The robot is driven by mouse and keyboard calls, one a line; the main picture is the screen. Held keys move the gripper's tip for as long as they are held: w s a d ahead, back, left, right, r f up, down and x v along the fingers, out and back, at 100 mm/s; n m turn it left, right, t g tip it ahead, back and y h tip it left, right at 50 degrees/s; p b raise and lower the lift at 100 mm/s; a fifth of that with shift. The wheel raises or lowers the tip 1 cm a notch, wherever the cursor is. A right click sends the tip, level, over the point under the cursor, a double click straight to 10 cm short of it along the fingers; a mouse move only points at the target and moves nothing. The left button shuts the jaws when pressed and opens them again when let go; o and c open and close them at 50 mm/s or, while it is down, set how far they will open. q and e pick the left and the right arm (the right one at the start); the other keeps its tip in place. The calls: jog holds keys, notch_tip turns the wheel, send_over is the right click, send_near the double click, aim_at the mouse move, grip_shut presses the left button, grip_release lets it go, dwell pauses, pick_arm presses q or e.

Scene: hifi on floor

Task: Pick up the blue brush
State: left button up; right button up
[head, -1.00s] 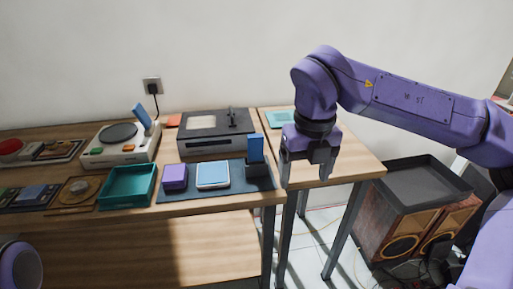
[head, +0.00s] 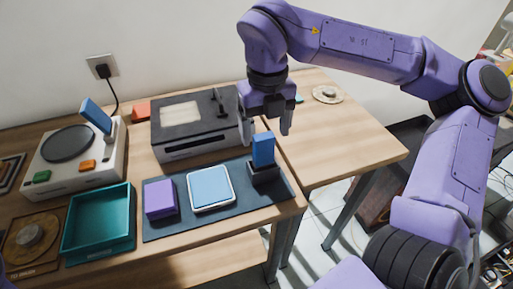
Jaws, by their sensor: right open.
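The blue brush (head: 263,151) stands upright in a small black holder (head: 264,172) at the right end of a dark mat. My right gripper (head: 267,132) points down just above it, open and empty. In the picture its fingertips lie to either side of the brush's top; I cannot tell whether they are level with it in depth. My left gripper is not in view.
The dark mat (head: 224,221) also bears a purple block (head: 160,198) and a light-blue pad (head: 210,188). The right table (head: 345,140) is mostly bare.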

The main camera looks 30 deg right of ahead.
aim_at(263, 152)
jog(key=f, duration=0.8)
jog(key=shift+w+d, duration=0.1)
jog(key=shift+w, duration=0.2)
jog(key=c, duration=1)
